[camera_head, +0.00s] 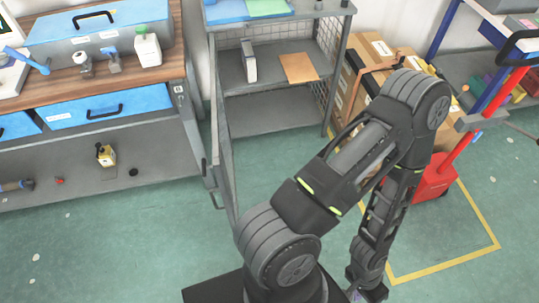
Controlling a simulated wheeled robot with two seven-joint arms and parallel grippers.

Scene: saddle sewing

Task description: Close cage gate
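The grey mesh cage (268,101) stands at the top centre, with an open front. Its gate (224,140) stands open, swung out toward me from the cage's left side and seen nearly edge-on. The gate's handle (211,186) is on the left face near its free end. My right arm rises from the bottom centre, bends at the upper right and hangs down. Its lower end (366,284) is at the bottom edge, right of the gate and clear of it; its fingers cannot be made out. My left gripper is not in view.
A workbench (178,72) with blue drawers stands left of the gate. Cardboard boxes (372,52) and a red-and-blue rack (493,92) are on the right. Inside the cage are a white-and-grey item (249,62) and a brown board (298,67). Green floor is free at lower left.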

